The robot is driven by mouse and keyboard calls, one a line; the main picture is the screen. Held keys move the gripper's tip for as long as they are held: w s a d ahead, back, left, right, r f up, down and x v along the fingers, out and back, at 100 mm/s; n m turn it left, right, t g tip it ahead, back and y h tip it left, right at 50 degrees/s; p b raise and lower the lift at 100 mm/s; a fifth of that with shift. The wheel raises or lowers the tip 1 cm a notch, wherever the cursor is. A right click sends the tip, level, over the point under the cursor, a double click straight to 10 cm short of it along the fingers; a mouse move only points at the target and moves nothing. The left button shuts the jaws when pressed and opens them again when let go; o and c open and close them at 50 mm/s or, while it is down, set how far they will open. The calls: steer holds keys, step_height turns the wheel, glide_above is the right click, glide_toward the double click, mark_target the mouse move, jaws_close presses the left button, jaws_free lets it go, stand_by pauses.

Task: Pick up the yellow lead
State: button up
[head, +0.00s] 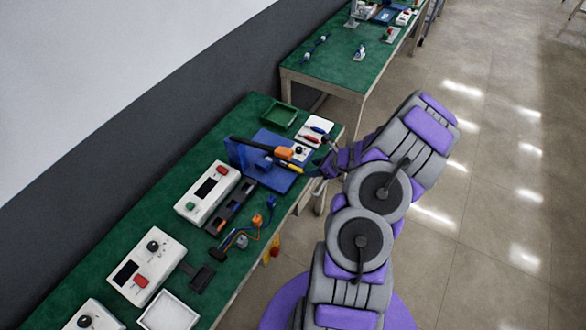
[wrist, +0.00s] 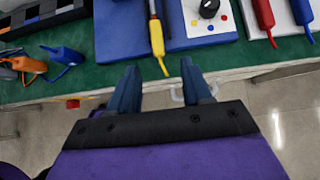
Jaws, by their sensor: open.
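The yellow lead (wrist: 157,38) lies along the blue base in the wrist view, with its thin yellow tip pointing toward me past the base's front edge. It also shows small in the head view (head: 294,168), below an orange part. My gripper (wrist: 159,65) is open and empty. Its two dark blue fingers are spread to either side of the lead's line, with the tip near the gap between them. I cannot tell the height difference. In the head view my gripper (head: 324,169) is at the table's right edge, just right of the lead.
The blue base (wrist: 120,35) and a panel with a black knob (wrist: 208,8) flank the lead. White control boxes (head: 208,193) stand on the green table. Floor at right is clear.

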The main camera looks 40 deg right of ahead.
mark_target(302, 169)
steer(key=b+x, duration=0.1)
steer(key=x, duration=0.4)
steer(key=shift+w+a+b, duration=0.15)
steer(key=shift+w+b, duration=0.15)
steer(key=shift+b, duration=0.1)
steer(key=shift+w+d+f, duration=0.15)
steer(key=shift+d+f, duration=0.1)
steer(key=shift+a+r, duration=0.1)
steer(key=shift+a, duration=0.4)
steer(key=c, duration=0.3)
steer(key=shift+d, duration=0.3)
jaws_close()
